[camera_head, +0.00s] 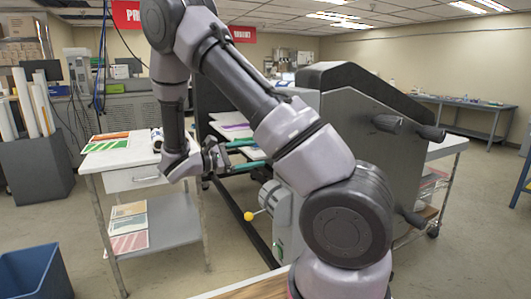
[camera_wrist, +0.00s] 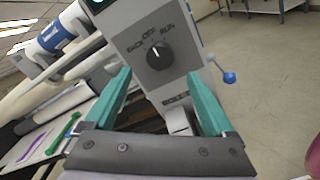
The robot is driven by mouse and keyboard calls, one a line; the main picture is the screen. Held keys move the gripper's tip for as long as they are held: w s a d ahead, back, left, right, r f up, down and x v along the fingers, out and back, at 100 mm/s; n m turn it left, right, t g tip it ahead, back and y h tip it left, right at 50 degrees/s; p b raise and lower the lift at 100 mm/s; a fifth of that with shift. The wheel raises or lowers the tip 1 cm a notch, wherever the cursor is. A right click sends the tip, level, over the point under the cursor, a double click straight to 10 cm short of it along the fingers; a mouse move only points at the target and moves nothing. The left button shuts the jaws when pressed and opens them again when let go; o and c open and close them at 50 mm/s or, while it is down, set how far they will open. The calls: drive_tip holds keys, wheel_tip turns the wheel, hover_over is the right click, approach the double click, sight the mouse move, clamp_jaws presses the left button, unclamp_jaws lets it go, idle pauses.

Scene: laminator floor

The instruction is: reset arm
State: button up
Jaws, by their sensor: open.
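My arm bends down across the head view. My gripper (camera_head: 250,155) is at the left side of the laminator (camera_head: 350,110), near the white table's right edge. In the wrist view my gripper (camera_wrist: 160,100) has its two green fingers spread apart with nothing between them. Beyond the fingers is a grey panel (camera_wrist: 185,35) with a black rotary knob (camera_wrist: 159,55) marked with OFF and RUN. The knob is in front of the fingers and looks apart from them.
A white side table (camera_head: 120,165) with printed sheets stands at the left, and a blue bin (camera_head: 35,272) is at the lower left. A yellow ball-ended lever (camera_head: 249,216) sticks out below my gripper. A blue-knobbed lever (camera_wrist: 229,77) is right of the panel. Open floor lies at the right.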

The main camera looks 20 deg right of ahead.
drive_tip(key=shift+a, duration=1.2)
drive_tip(key=s+d+r+m+g+y, duration=0.35)
drive_tip(key=s+r+m+y, duration=0.3)
drive_tip(key=s+y, duration=0.45)
drive_tip(key=s+a+r+m+t+y, duration=0.3)
drive_tip(key=s+r+m+t+y, duration=0.1)
drive_tip(key=r+t, duration=0.1)
drive_tip(key=s+a+r+m+t+y, duration=0.2)
drive_tip(key=s+r+m+t+y, duration=0.2)
drive_tip(key=r, duration=0.3)
drive_tip(key=shift+s+a+r+m+t+y, duration=0.15)
drive_tip(key=shift+a+r+m+t+y, duration=0.25)
drive_tip(key=shift+m+t+y, duration=0.2)
